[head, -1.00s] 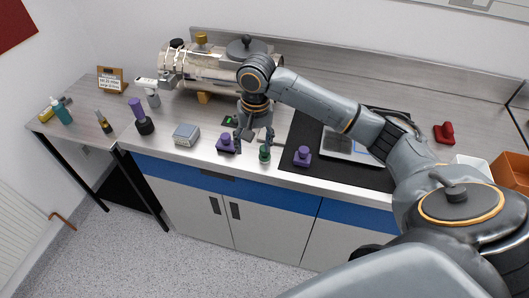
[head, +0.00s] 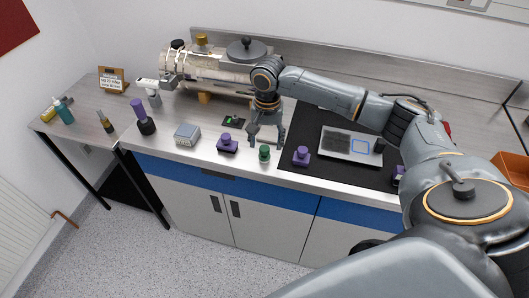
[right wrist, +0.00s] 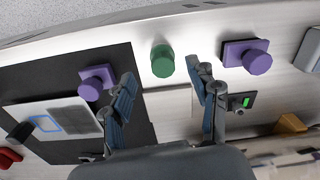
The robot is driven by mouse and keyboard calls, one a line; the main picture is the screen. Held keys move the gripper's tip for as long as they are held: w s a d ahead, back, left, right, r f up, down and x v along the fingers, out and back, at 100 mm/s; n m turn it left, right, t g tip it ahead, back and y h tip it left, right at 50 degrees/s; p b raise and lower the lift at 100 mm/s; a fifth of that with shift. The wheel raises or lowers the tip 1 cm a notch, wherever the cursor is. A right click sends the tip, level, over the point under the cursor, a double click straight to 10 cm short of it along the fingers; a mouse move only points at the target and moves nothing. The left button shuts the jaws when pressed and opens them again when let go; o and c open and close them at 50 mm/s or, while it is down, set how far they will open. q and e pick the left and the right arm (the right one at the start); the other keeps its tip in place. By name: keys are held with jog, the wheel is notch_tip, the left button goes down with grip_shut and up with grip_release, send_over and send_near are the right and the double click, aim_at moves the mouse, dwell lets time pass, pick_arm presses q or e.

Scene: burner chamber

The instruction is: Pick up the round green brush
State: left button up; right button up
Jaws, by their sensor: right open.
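The round green brush (head: 264,153) stands upright near the front edge of the metal counter, between two purple things. In the right wrist view the green brush (right wrist: 162,60) is ahead of the fingers, in line with the gap between them. My right gripper (head: 267,142) is open and empty, its fingers pointing down just behind the brush. It also shows in the right wrist view (right wrist: 165,85), with the fingers spread apart and not touching the brush. My left gripper is in no view.
A purple knobbed block (head: 227,143) stands left of the brush, and another (head: 301,156) stands right of it on the black mat (head: 350,174). A laptop-like panel (head: 350,145) lies on the mat. A small green-screened device (head: 233,121) and a large metal cylinder (head: 215,72) are behind.

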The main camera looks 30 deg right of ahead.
aim_at(265, 147)
jog(key=f, duration=0.3)
jog(key=f+p, duration=0.1)
jog(key=shift+w+f, duration=0.25)
jog(key=shift+c, duration=0.5)
jog(key=c, duration=1.2)
jog(key=shift+o, duration=0.2)
jog(key=shift+r, duration=0.1)
jog(key=shift+r+b, duration=0.35)
jog(key=shift+r, duration=0.2)
jog(key=s+a+r+b, duration=0.1)
jog(key=s+r+b, duration=0.2)
jog(key=s+r, duration=0.9)
jog(key=shift+s, duration=1.05)
